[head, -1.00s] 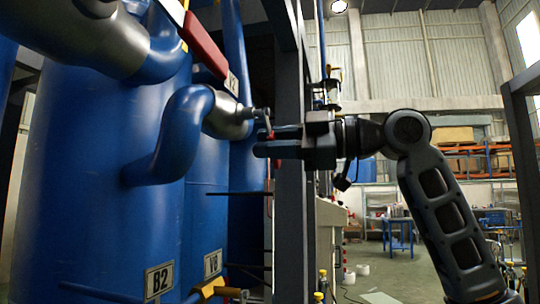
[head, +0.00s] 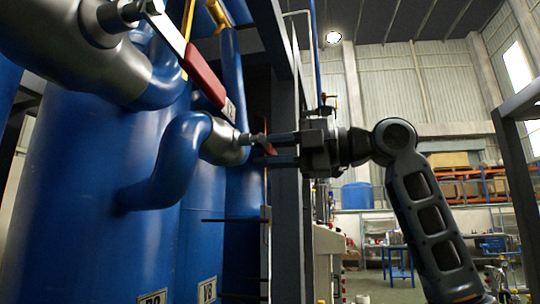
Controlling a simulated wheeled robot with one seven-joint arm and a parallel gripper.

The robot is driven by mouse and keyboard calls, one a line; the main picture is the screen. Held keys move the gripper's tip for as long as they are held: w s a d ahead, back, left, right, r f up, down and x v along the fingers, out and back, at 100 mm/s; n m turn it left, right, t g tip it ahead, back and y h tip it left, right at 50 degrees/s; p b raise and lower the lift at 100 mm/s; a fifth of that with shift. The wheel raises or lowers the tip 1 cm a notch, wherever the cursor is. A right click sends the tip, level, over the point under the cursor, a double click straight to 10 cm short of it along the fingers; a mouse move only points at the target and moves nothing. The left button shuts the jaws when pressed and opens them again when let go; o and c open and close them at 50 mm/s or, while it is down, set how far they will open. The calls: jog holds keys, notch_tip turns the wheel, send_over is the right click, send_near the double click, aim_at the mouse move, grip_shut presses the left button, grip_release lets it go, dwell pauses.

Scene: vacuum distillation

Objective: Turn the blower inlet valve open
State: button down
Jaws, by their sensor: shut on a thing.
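The valve at my gripper has a grey metal body (head: 225,143) on the end of a curved blue pipe (head: 172,165), with a short stem pointing right. Its small lever handle (head: 268,148), red at its end, lies between the fingers of my gripper (head: 272,149). My gripper comes in level from the right and is shut on this handle. The fingers hide part of the handle, so its exact angle is hard to tell.
A larger valve with a long red-ended lever (head: 205,78) is at the upper left, close to the camera. A dark steel post (head: 286,215) stands just behind and below my gripper. Blue tanks (head: 85,200) fill the left. Open floor lies at the right.

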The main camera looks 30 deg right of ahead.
dwell(0.4)
jog(key=c, duration=1)
grip_release()
jog(key=shift+o, duration=0.2)
jog(key=shift+s, duration=0.1)
jog(key=v, duration=0.7)
jog(key=shift+s+d, duration=0.25)
jog(key=shift+d, duration=0.05)
